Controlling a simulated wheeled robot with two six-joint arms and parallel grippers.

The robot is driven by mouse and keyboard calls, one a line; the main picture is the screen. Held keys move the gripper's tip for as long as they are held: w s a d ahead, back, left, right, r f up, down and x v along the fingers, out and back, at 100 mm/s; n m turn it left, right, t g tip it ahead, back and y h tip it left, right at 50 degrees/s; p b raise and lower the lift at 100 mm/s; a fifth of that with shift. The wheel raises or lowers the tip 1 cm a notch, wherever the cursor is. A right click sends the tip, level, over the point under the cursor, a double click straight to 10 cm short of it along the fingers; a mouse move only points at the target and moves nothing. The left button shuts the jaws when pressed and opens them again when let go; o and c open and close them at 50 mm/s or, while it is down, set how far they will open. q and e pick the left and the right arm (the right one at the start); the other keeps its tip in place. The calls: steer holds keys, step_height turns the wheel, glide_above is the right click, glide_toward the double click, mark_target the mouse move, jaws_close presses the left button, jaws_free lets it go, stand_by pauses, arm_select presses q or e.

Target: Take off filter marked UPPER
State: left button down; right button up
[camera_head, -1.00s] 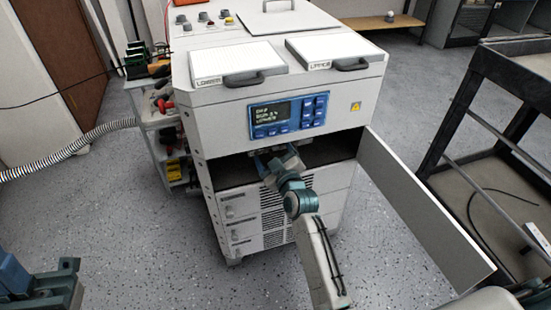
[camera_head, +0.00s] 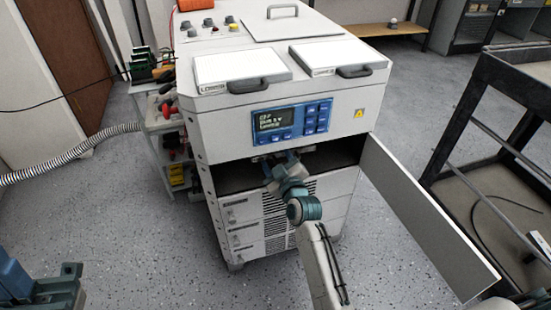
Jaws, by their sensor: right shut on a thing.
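A white cabinet (camera_head: 232,138) stands ahead with an open bay (camera_head: 235,178) under its blue control panel (camera_head: 291,120). My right gripper (camera_head: 282,157) reaches into this bay and is shut on a pale part whose shape is mostly hidden by the gripper and the shadow. Two white panels with dark handles lie on the cabinet top. The left panel (camera_head: 237,65) has a label that reads like LOWER. The right panel (camera_head: 335,53) has a label too small to read surely. My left gripper (camera_head: 68,285) shows only partly at the lower left, and its fingers are unclear.
A white door (camera_head: 425,220) hangs open at the right of the bay, beside my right arm. A dark cart (camera_head: 500,100) stands at the right. A corrugated hose (camera_head: 70,150) and a shelf of tools (camera_head: 165,135) are at the left.

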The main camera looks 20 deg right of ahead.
steer(key=shift+s+f, duration=0.2)
steer(key=shift+s, duration=2.15)
steer(key=shift+s+d+b, duration=0.1)
steer(key=shift+s+b, duration=0.2)
steer(key=shift+s, duration=2.35)
steer(key=shift+s, duration=0.3)
steer(key=shift+s, duration=0.15)
steer(key=shift+s+r, duration=0.15)
steer(key=shift+s, duration=0.1)
jaws_close()
steer(key=shift+s, duration=0.15)
steer(key=shift+s, duration=0.1)
steer(key=shift+s+b, duration=0.3)
steer(key=shift+s, duration=0.1)
